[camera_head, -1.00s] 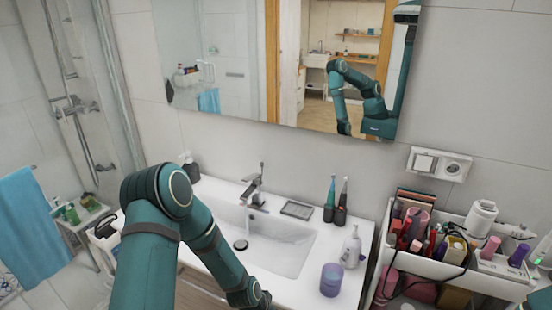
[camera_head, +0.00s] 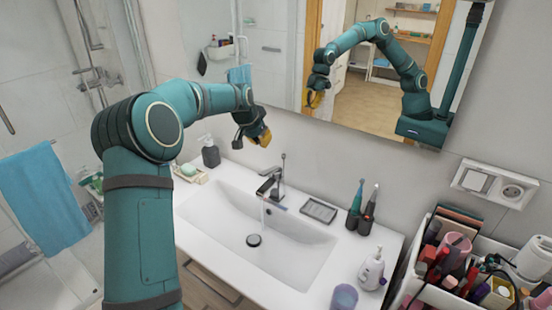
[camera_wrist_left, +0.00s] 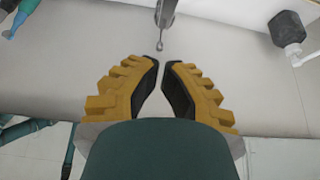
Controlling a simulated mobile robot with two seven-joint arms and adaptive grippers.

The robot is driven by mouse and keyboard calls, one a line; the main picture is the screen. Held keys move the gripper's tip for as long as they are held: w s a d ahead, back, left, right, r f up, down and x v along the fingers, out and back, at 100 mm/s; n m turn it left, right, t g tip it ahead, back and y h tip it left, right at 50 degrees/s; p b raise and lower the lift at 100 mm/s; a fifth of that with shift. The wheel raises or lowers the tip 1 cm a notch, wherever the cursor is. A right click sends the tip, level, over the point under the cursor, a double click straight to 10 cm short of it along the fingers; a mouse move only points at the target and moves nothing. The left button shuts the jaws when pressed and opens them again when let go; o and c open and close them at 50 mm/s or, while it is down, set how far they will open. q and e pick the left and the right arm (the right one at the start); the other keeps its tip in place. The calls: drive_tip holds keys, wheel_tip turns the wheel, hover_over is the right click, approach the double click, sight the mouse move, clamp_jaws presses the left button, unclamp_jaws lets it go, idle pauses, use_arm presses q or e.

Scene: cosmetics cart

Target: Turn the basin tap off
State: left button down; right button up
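The chrome basin tap (camera_head: 274,184) stands at the back edge of the white basin (camera_head: 215,205). Its thin lever points up, and a faint stream seems to fall from the spout. In the left wrist view, the tap (camera_wrist_left: 166,14) is at the top centre, beyond the fingertips. My left gripper (camera_head: 266,137), with yellow fingers, is in the air above and slightly left of the tap, apart from it. In the left wrist view, the fingertips (camera_wrist_left: 160,62) nearly meet with nothing between them. My right gripper is not in view.
A dark soap dispenser (camera_head: 210,153) and a soap dish (camera_head: 190,174) stand left of the tap. A small tray (camera_head: 319,210), electric toothbrushes (camera_head: 362,215), a white bottle (camera_head: 372,270) and a purple jar (camera_head: 343,298) are right. The mirror (camera_head: 290,75) hangs close behind the gripper.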

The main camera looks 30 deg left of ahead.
use_arm(q)
hover_over(267, 173)
drive_tip(key=w, duration=0.1)
wheel_tip(267, 173, down, 9)
drive_tip(key=shift+w+d+f, duration=0.1)
drive_tip(key=shift+w+d, duration=0.05)
drive_tip(key=shift+s+f+b, duration=0.25)
drive_tip(key=shift+f+b, duration=0.3)
drive_tip(key=shift+s+f+b, duration=0.2)
drive_tip(key=shift+f+b, duration=0.3)
drive_tip(key=shift+f, duration=0.05)
drive_tip(key=shift+s+f+b, duration=0.15)
drive_tip(key=shift+f+b, duration=0.15)
drive_tip(key=shift+f, duration=0.25)
drive_tip(key=t+b, duration=0.1)
drive_tip(key=b, duration=0.2)
drive_tip(key=f+t+b, duration=0.1)
drive_tip(key=b, duration=0.3)
drive_tip(key=shift+s+f+t, duration=0.25)
drive_tip(key=shift+s+t, duration=0.05)
drive_tip(key=shift+s, duration=0.1)
drive_tip(key=shift+s+f+b, duration=0.15)
drive_tip(key=shift+b, duration=0.4)
